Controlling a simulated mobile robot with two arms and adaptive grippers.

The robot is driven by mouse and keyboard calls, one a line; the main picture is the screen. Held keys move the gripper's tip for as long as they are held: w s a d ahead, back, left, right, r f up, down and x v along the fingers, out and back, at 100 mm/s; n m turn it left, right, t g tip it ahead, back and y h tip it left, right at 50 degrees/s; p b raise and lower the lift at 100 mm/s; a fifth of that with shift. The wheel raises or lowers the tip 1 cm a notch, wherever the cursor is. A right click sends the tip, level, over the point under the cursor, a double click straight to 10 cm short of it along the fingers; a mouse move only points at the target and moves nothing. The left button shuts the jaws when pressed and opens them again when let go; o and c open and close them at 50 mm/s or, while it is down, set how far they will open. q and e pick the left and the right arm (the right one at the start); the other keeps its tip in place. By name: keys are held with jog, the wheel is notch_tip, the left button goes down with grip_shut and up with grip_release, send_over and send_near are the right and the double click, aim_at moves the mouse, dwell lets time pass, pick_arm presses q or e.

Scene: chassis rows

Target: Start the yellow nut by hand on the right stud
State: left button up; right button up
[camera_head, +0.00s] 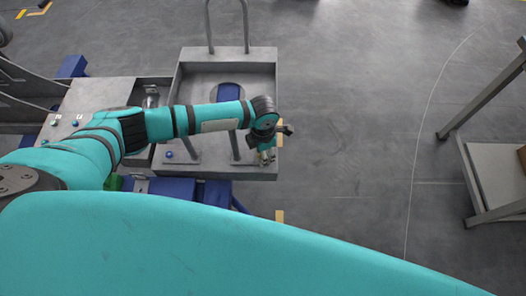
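My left arm reaches in from the left across a grey metal chassis (266,68). My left gripper (266,157) points down over the tray's near right corner. Its fingers are small and dark, and I cannot tell whether they are open or whether anything is between them. I cannot make out the yellow nut or the right stud; the wrist and gripper cover that corner. My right gripper is not in view.
Small blue pieces sit on the metal at the tray's near left (169,154) and on the left plate (75,122). A metal handle loop (210,25) rises at the back. A grey-framed stand (492,180) is at the far right. Open floor (350,130) lies between.

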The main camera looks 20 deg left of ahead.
pick_arm(q)
jog(key=shift+o, duration=0.7)
notch_tip(320, 180, up, 12)
dwell(0.5)
